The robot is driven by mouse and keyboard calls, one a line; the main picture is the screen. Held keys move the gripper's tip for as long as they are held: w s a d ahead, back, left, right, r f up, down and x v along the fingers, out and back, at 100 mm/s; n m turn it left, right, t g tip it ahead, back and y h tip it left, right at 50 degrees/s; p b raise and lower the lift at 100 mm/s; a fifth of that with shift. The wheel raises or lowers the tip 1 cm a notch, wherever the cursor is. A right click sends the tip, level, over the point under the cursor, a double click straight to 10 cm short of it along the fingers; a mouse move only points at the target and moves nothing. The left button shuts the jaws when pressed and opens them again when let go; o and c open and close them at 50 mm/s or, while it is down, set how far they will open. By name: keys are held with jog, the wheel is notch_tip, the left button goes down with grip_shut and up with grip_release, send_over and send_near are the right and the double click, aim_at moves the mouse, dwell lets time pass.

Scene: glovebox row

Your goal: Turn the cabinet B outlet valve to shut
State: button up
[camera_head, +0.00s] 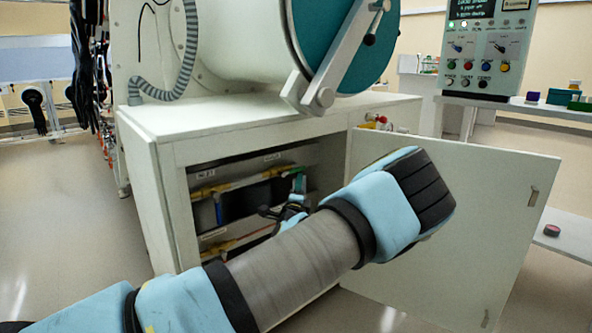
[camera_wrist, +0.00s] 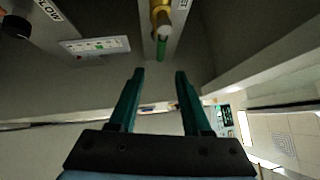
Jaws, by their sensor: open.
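In the wrist view, a brass valve (camera_wrist: 160,18) with a green handle end (camera_wrist: 161,48) sits on a pale strip at the top centre. The handle points toward my gripper (camera_wrist: 160,76). The two teal fingers are apart with nothing between them, and the handle end lies just beyond the fingertips, in line with the gap. I cannot read the label beside the valve, so I cannot tell which valve it is. In the head view, my gripper (camera_head: 286,213) is small and partly hidden at the opening of the white cabinet (camera_head: 160,195).
The open cabinet door (camera_head: 490,220) stands to the right of my arm. Inside the cabinet, a yellow pipe (camera_head: 240,183) runs along dark contents. A teal round glovebox door (camera_head: 350,50) is above. A control panel (camera_head: 487,50) stands at the upper right. Floor is clear at left.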

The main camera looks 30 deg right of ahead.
aim_at(301, 169)
jog(key=b+x, duration=0.1)
jog(key=x, duration=0.9)
jog(key=shift+w+d+r, duration=0.1)
jog(key=shift+w+d, duration=0.05)
jog(key=shift+w, duration=0.2)
grip_shut()
dwell(1.0)
